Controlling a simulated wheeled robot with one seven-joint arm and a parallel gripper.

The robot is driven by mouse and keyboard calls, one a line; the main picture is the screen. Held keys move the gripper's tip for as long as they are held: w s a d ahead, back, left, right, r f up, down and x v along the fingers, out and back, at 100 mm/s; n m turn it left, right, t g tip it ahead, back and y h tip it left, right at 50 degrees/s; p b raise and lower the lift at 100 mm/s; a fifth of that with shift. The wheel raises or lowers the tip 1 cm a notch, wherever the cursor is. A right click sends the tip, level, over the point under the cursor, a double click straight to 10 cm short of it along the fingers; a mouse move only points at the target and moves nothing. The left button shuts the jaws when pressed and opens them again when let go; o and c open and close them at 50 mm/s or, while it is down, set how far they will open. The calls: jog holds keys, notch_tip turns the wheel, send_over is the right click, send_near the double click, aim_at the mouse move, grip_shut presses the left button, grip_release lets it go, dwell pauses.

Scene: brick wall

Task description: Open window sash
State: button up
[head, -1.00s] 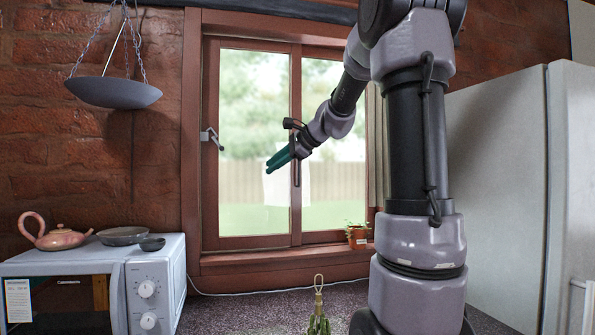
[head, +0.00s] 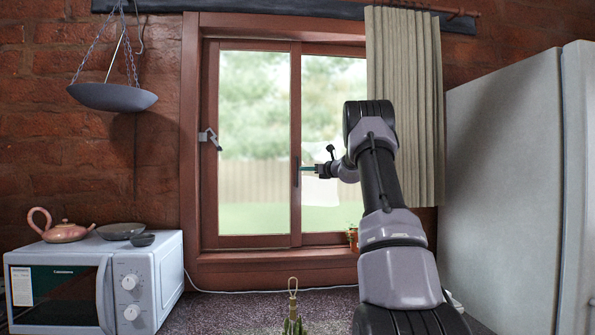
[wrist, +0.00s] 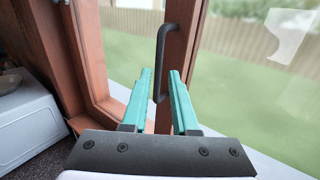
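The window sash (head: 297,110) has a red-brown wooden frame and stands in the left half of the window; its upright is at the middle. A dark bar handle (head: 297,173) is fixed to that upright; it also shows in the wrist view (wrist: 158,60). My gripper (head: 305,168) is at the handle from the right side. In the wrist view my gripper (wrist: 160,72) has its two teal fingers apart, with the lower part of the handle between or just beyond the tips. I cannot tell whether either finger touches it.
A grey latch (head: 210,138) is on the left frame. A white microwave (head: 95,285) with a teapot (head: 67,232) stands at lower left, under a hanging pan (head: 112,97). A curtain (head: 408,100) and white fridge (head: 505,190) are at right.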

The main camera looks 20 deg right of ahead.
aim_at(297, 183)
jog(key=x, duration=0.6)
jog(key=shift+w, duration=0.25)
jog(key=shift+a, duration=0.1)
grip_shut()
dwell(1.1)
